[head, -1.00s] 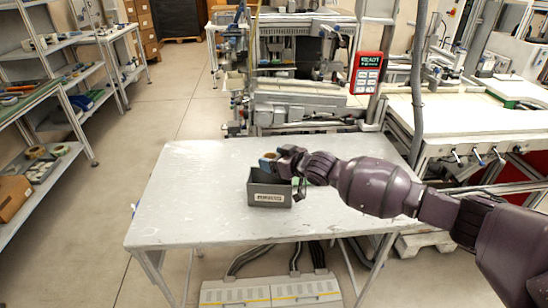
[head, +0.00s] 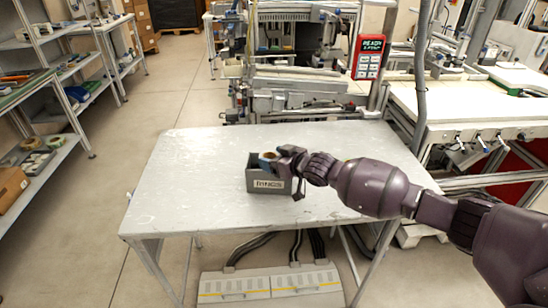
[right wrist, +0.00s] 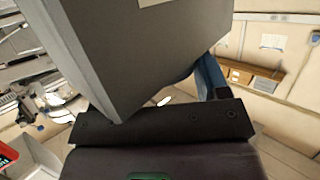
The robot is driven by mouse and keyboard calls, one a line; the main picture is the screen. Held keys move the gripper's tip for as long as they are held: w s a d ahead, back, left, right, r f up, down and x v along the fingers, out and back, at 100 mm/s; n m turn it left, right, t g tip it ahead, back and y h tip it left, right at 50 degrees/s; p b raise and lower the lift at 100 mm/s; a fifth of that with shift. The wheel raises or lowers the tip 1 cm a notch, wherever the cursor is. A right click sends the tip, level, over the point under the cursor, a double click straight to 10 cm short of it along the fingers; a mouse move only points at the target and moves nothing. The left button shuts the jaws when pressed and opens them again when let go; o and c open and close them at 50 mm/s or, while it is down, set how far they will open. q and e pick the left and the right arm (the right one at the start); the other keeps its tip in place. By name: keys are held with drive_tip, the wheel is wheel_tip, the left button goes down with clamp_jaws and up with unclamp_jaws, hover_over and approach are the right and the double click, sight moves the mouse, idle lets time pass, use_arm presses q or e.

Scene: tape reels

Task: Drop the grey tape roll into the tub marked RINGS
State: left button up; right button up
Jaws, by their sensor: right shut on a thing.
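The dark grey tub (head: 265,185) marked RINGS stands upright on the table, label facing me. My right gripper (head: 270,161) reaches in from the right at the tub's opening. It is shut on the grey tape roll (head: 270,155), of which only a small part with a tan core shows. I cannot tell how far the roll is below the rim. In the right wrist view a large grey wall (right wrist: 140,50), apparently the tub's, fills the upper middle. My left gripper is out of view.
The grey table (head: 190,190) is bare around the tub. A machine (head: 305,95) stands behind it, with a red-framed display (head: 368,57). Shelves (head: 45,165) at left hold small items. A white workbench (head: 460,105) is at right.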

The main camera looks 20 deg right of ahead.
drive_tip(key=shift+s+f, duration=0.1)
drive_tip(key=shift+f, duration=0.45)
drive_tip(key=o, duration=0.9)
drive_tip(key=shift+f, duration=0.1)
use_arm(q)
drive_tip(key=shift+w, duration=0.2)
use_arm(e)
drive_tip(key=shift+s+d, duration=0.1)
drive_tip(key=shift+s, duration=0.1)
drive_tip(key=shift+o, duration=0.5)
drive_tip(key=r+p+v, duration=0.1)
drive_tip(key=v, duration=0.8)
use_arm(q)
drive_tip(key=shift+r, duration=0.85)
use_arm(e)
drive_tip(key=shift+s+d+r, duration=0.35)
drive_tip(key=shift+s+d, duration=0.05)
drive_tip(key=shift+s, duration=0.1)
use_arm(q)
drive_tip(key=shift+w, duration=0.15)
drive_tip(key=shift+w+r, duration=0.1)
